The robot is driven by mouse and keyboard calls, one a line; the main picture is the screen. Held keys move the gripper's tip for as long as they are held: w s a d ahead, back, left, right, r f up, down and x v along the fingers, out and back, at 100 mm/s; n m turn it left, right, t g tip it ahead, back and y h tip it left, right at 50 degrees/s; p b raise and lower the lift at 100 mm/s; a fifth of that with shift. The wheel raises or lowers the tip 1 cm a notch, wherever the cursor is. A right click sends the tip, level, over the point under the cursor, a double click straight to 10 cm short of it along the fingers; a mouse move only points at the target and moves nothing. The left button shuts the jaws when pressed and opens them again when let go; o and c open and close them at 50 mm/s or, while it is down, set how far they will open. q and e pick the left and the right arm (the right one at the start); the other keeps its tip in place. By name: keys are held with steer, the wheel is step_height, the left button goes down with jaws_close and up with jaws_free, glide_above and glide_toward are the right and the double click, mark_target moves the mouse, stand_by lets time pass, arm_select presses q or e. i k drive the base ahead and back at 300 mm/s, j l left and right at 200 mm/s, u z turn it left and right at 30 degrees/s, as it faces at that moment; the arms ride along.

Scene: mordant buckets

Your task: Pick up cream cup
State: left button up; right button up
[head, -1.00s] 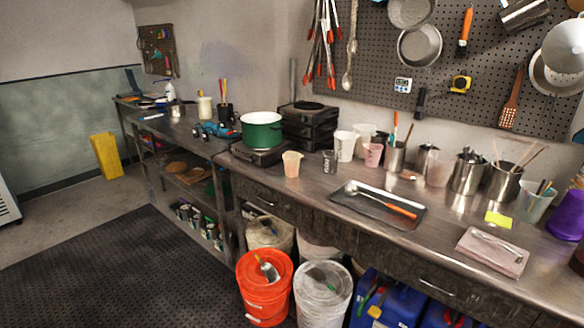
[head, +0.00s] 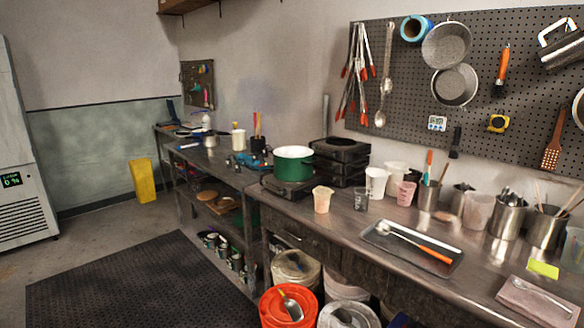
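A cream cup (head: 322,199) with a spout-like rim stands upright near the front edge of the metal counter (head: 345,230). It is right of the green pot (head: 293,165) and left of a small clear glass (head: 361,200). Nothing hides it in the head view. Neither of my grippers shows in this view.
White cups (head: 376,182), a pink cup (head: 405,193) and metal containers (head: 508,217) stand behind and right. An orange bucket (head: 289,306) stands below. A black floor mat (head: 130,282) is clear.

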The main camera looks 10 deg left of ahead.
mark_target(322, 201)
steer(key=i+j, duration=0.2)
steer(key=i, duration=0.2)
steer(key=i+j+z, duration=0.15)
steer(key=i, duration=0.3)
steer(key=i+j, duration=0.25)
steer(key=i, duration=0.15)
steer(key=l+z, duration=0.05)
